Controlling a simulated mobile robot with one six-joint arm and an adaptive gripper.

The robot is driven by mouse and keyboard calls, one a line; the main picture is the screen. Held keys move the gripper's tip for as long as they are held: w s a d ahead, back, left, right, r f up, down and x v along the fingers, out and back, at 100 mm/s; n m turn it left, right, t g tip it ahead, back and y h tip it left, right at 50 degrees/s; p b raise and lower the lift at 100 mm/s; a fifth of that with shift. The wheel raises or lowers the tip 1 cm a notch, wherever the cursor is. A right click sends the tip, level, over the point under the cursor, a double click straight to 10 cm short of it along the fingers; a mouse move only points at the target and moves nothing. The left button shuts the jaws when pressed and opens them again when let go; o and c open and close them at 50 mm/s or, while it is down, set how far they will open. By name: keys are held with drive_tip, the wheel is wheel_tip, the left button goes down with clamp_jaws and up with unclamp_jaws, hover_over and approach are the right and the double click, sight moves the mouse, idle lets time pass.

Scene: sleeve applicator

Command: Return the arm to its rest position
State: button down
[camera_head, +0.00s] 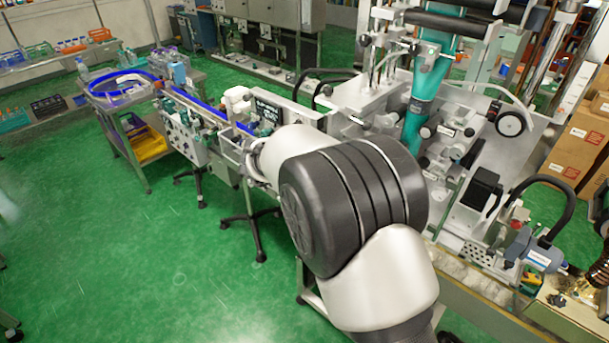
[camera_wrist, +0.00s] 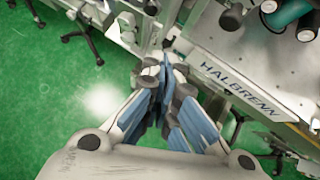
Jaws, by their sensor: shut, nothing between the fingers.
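My gripper (camera_wrist: 166,95) shows in the wrist view with its blue-padded fingers drawn together at the tips, shut and empty. It points down beside a white machine plate (camera_wrist: 222,70) lettered HALBRENN, over the gap between that machine and the green floor. In the head view my arm fills the middle, and its links hide the gripper and part of the machine behind.
The sleeve machine (camera_head: 440,130) with teal film stands close on the right of my arm. A conveyor with blue rails (camera_head: 205,108) runs to the back left. Cardboard boxes (camera_head: 580,150) stand at the right edge. The green floor (camera_head: 120,250) at left is open.

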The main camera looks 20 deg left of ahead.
drive_tip(key=w+d+r+n+t+y+b, duration=0.25)
drive_tip(key=d+r+n+b, duration=0.25)
drive_tip(key=r+n, duration=0.45)
drive_tip(key=s+d+r+n+y+b, duration=0.4)
drive_tip(key=s+d+r+n, duration=0.25)
drive_tip(key=s+n, duration=0.3)
drive_tip(key=s+d+f+n+g+h+b, duration=0.2)
drive_tip(key=s+d+f+n, duration=0.4)
drive_tip(key=s, duration=0.4)
drive_tip(key=s+d+f+n+g+h+b, duration=0.2)
drive_tip(key=s+d+f+n, duration=0.4)
drive_tip(key=s, duration=0.5)
drive_tip(key=s+d+f+n+g+h+b, duration=0.2)
drive_tip(key=s+d+f+n, duration=0.3)
drive_tip(key=s+d+f, duration=0.4)
drive_tip(key=s+d+g+b, duration=0.1)
drive_tip(key=d, duration=0.1)
drive_tip(key=shift+s+d+n+b, duration=0.15)
drive_tip(key=shift+d+n+b, duration=0.15)
drive_tip(key=shift+n+b, duration=0.1)
